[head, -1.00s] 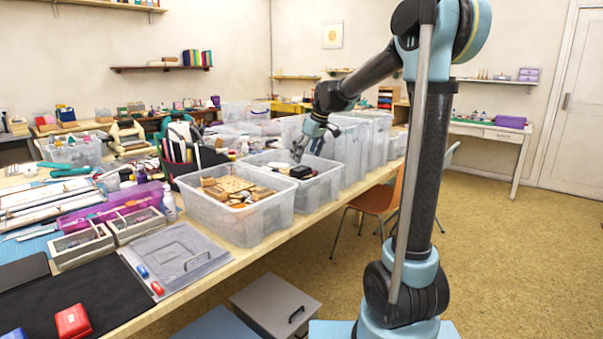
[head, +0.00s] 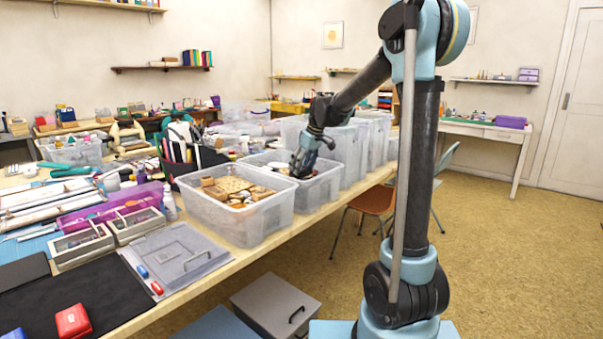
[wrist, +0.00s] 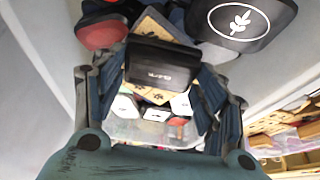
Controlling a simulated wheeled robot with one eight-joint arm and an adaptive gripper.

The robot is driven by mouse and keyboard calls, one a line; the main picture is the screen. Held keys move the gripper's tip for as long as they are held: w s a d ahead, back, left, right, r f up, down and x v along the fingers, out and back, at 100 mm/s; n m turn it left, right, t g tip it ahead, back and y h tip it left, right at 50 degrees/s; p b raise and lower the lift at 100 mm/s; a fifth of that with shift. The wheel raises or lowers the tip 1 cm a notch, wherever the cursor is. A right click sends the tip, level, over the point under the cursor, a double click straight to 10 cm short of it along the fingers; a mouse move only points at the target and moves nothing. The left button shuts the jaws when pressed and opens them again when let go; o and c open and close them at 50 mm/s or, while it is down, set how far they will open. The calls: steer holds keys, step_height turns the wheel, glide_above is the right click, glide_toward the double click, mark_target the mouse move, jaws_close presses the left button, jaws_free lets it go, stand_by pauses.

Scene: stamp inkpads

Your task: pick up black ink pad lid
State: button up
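The black ink pad lid (wrist: 161,62), a dark block with small pale lettering, lies in the wrist view among other pads. My gripper (head: 297,172) reaches down into the second clear bin (head: 322,188) in the head view, hiding most of what lies beneath. In the wrist view my gripper's blue fingers (wrist: 164,76) are apart, one on each side of the black lid. They look open and close to its sides; I cannot tell whether they touch it.
The bin's pale walls flank my gripper. A clear bin of wooden stamps (head: 240,222) stands in front, and taller clear bins stand behind.

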mark_target(303, 169)
stand_by(0.3)
steer(key=shift+r, duration=3.45)
steer(key=shift+f, duration=0.15)
steer(key=shift+w+f, duration=0.1)
steer(key=shift+f, duration=2.55)
steer(key=shift+f, duration=0.55)
steer(key=o, duration=0.9)
